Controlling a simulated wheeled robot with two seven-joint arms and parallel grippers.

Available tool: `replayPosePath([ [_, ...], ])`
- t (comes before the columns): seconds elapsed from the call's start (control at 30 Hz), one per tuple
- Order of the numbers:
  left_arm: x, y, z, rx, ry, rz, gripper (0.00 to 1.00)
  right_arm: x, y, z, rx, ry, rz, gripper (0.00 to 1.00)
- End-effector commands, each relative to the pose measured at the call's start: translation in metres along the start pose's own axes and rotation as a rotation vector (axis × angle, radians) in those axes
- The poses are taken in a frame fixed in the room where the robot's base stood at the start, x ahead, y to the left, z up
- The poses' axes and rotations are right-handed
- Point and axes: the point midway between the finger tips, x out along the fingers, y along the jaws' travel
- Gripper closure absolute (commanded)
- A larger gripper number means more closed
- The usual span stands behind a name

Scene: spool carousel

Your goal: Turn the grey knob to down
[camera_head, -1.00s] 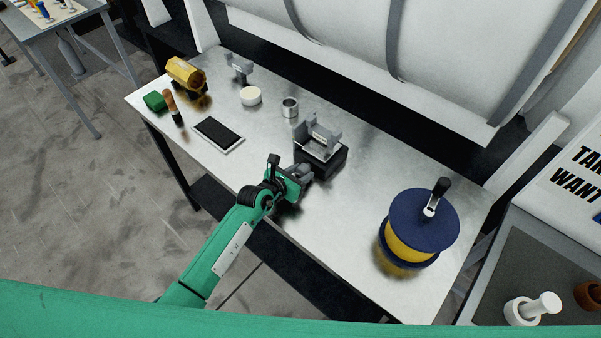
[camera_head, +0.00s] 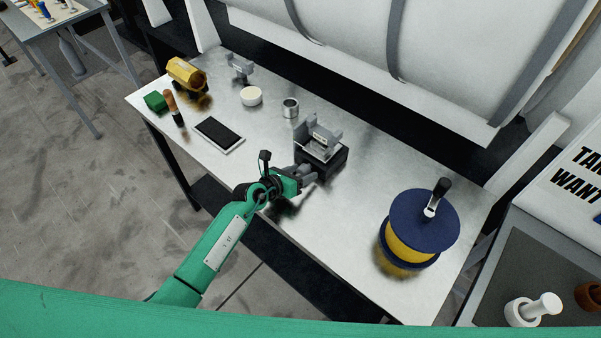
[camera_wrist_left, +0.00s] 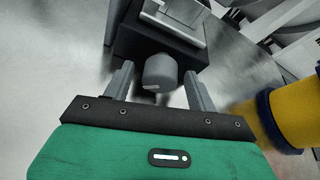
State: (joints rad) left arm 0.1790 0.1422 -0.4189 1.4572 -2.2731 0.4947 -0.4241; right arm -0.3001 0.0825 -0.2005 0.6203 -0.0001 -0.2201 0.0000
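The grey knob (camera_wrist_left: 160,72) shows in the left wrist view as a rounded cylinder on the front of a black box (camera_wrist_left: 133,38). A pale mark shows near its lower edge. My left gripper (camera_wrist_left: 157,82) is open, with one finger on each side of the knob and a visible gap to each. In the head view the left gripper (camera_head: 306,178) is at the near side of the black box (camera_head: 333,164), which carries a grey bracket (camera_head: 318,137). The knob is hidden there by the gripper. My right gripper is not in view.
A blue and yellow spool (camera_head: 410,222) stands to the right on the metal table. A black tablet (camera_head: 219,133), a metal ring (camera_head: 290,107), a white disc (camera_head: 251,96), a green block (camera_head: 155,101) and a yellow roll (camera_head: 184,72) lie to the left. The table between box and spool is clear.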

Motion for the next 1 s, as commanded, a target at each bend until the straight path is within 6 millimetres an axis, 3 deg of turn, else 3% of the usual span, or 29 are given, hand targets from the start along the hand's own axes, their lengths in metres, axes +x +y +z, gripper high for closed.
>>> replayPosePath([
  [0.17, -0.002, 0.000, 0.000, 0.001, 0.000, 0.000, 0.42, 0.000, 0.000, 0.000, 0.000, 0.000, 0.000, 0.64],
  [0.33, -0.016, 0.001, -0.001, 0.002, 0.000, 0.001, 0.42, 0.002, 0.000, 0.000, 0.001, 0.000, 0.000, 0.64],
  [0.8, -0.102, 0.001, -0.003, 0.002, 0.000, 0.002, 0.42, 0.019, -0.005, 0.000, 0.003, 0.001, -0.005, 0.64],
  [1.0, -0.128, 0.001, -0.002, 0.001, -0.001, 0.001, 0.42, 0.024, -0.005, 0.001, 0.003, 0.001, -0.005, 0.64],
])
